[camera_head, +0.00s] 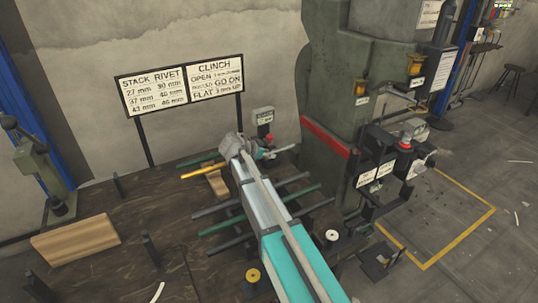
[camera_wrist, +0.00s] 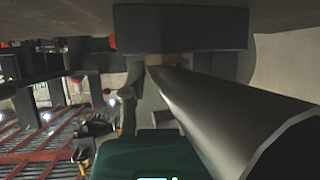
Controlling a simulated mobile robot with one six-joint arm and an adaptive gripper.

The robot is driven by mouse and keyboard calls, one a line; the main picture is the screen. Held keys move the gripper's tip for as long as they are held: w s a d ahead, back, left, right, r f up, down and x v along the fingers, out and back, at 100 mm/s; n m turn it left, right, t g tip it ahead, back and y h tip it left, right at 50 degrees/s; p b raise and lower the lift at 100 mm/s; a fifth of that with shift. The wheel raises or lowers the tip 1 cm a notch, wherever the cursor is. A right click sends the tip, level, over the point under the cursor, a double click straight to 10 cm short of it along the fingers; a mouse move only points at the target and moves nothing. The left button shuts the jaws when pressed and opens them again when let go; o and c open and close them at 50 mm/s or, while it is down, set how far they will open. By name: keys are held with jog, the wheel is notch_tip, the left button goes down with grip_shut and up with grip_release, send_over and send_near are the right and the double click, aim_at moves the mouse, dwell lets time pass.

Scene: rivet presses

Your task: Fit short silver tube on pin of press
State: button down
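My gripper (camera_head: 262,150) is at the far end of my arm, over the bench and left of the large green press (camera_head: 350,75). A short pale rod-like piece (camera_head: 285,149) shows at its right side; I cannot tell whether it is the silver tube or a finger. The fingertips are too small to read. In the wrist view a large grey cylinder (camera_wrist: 215,105) runs from upper middle to lower right; I cannot tell what it is. The press's dark lower tooling (camera_head: 380,160) is right of my gripper. The pin cannot be made out clearly.
Several dark and green bars (camera_head: 222,227) stick out beside my arm. A yellow rod (camera_head: 203,172) lies behind them. A wooden block (camera_head: 75,240) is at left. A white-topped spool (camera_head: 331,235) and a yellow-topped one (camera_head: 252,275) stand near my arm. A sign (camera_head: 182,84) stands behind.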

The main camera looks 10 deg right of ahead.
jog(key=shift+r, duration=0.15)
dwell(0.3)
jog(key=shift+r+p, duration=0.65)
jog(key=shift+p, duration=0.2)
jog(key=s+d, duration=0.1)
jog(key=s, duration=0.4)
jog(key=s+d, duration=0.1)
jog(key=s, duration=0.2)
jog(key=shift+d+f, duration=0.2)
jog(key=shift+d, duration=0.1)
jog(key=shift+w+r+p, duration=0.15)
jog(key=shift+r+p, duration=0.25)
jog(key=shift+r, duration=0.3)
notch_tip(320, 180, up, 12)
jog(key=p, duration=1.2)
jog(key=shift+r, duration=0.2)
jog(key=shift+a, duration=0.1)
